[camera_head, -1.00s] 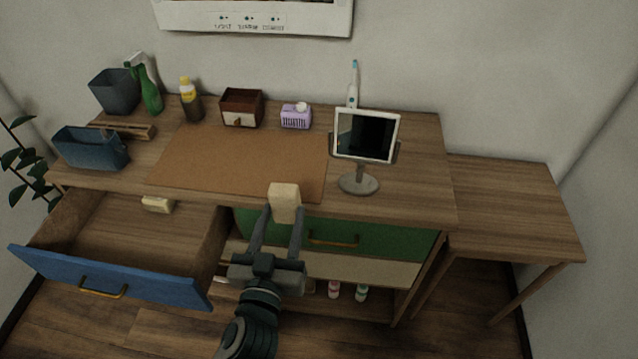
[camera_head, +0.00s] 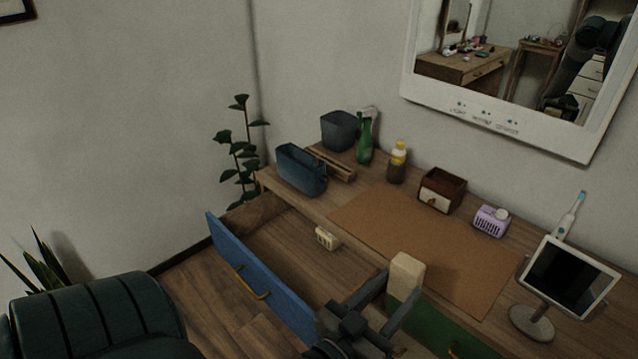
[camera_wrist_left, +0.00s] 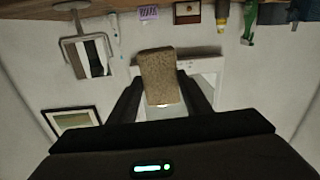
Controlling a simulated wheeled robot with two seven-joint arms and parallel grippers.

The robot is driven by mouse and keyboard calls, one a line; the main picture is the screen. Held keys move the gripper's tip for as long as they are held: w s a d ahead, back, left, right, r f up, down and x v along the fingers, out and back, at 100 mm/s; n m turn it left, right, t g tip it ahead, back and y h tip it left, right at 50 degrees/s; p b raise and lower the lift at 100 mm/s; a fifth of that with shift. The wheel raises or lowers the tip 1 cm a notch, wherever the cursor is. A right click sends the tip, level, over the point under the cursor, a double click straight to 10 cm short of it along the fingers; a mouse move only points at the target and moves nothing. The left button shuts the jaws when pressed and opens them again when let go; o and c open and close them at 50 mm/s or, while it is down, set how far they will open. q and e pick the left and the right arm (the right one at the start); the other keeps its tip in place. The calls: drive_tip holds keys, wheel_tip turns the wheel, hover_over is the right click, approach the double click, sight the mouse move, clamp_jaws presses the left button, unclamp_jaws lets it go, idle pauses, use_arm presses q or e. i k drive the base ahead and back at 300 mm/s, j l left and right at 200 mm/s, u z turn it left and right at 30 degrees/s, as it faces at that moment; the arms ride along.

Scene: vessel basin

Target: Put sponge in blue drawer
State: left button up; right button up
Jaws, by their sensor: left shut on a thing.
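A beige block-shaped sponge (camera_head: 405,273) is between the fingers of my left gripper (camera_head: 388,292), which is shut on it. The sponge also shows in the left wrist view (camera_wrist_left: 158,76), held between the two dark fingers. In the head view it stands to the right of the open blue drawer (camera_head: 262,280), in front of the desk edge. The blue drawer is pulled out, and a small pale-yellow object (camera_head: 327,238) lies inside near its back. My right gripper is not in view.
The green drawer (camera_head: 440,325) lies right of the blue one. A dark green chair (camera_head: 95,315) stands at lower left.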

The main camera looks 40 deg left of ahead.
sight(312, 286)
drive_tip(key=u, duration=1.2)
drive_tip(key=i+l, duration=0.1)
drive_tip(key=i, duration=0.9)
